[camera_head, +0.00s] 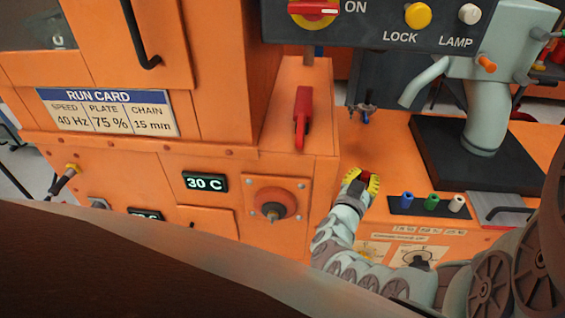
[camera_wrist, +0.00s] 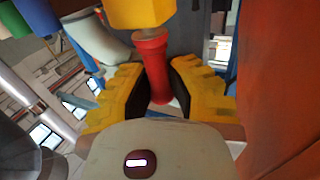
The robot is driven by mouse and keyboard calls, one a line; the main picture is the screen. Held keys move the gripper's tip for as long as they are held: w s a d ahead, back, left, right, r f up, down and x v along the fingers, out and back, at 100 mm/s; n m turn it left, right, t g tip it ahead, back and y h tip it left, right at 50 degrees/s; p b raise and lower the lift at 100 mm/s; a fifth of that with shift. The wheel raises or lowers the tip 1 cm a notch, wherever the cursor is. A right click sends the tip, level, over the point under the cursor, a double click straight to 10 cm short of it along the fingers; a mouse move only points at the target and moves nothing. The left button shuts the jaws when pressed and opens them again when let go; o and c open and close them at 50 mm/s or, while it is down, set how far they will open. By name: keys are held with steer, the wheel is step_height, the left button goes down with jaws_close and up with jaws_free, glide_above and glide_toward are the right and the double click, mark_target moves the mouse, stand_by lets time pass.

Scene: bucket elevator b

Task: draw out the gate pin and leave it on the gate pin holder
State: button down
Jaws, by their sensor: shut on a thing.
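My gripper (camera_head: 360,183) has yellow fingers and is shut on a red piece (camera_head: 364,177), low in front of the orange cabinet. In the wrist view my gripper (camera_wrist: 160,92) has its dark pads on both sides of a red, spool-shaped handle (camera_wrist: 151,68), which I take to be the gate pin. A yellow block (camera_wrist: 137,13) shows right at its upper end; I cannot tell whether the two are joined. I cannot make out for certain which part is the gate pin holder.
A red lever (camera_head: 303,112) stands on the orange ledge to the upper left. A dark tray with blue, green and white pegs (camera_head: 432,202) lies to the right. A grey pipe fitting (camera_head: 483,110) stands behind it. The control panel (camera_head: 380,25) overhangs above.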

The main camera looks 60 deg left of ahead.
steer(key=shift+f, duration=0.35)
steer(key=c, duration=0.9)
jaws_free()
steer(key=v, duration=0.7)
steer(key=shift+s+d, duration=0.1)
steer(key=shift+s, duration=0.15)
